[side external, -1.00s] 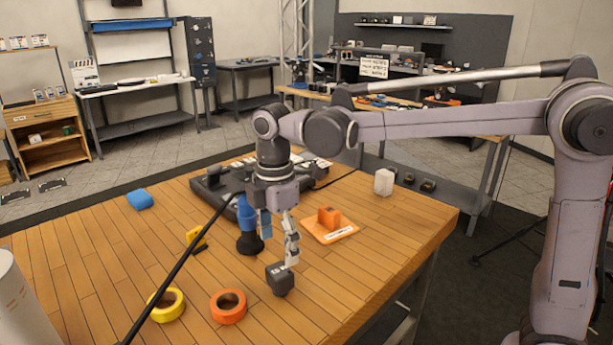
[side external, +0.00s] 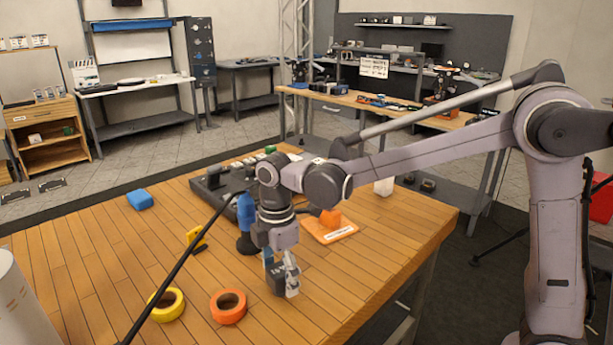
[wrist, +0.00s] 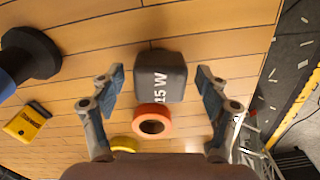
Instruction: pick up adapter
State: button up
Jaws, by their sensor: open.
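The adapter is a dark grey block marked "15 W" (wrist: 160,75), standing on the wooden table. In the side external view the adapter (side external: 275,284) is partly hidden by my gripper (side external: 282,277), which is down around it. In the wrist view my gripper (wrist: 160,88) is open, with one finger to the left of the adapter and one to the right. A gap shows between each finger and the block.
An orange tape roll (side external: 228,306) and a yellow tape roll (side external: 167,304) lie to the left. A blue and black upright object (side external: 246,222) stands close behind my gripper. An orange tray (side external: 340,233) with an orange block lies behind right.

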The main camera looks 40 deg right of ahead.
jog(key=c, duration=1.3)
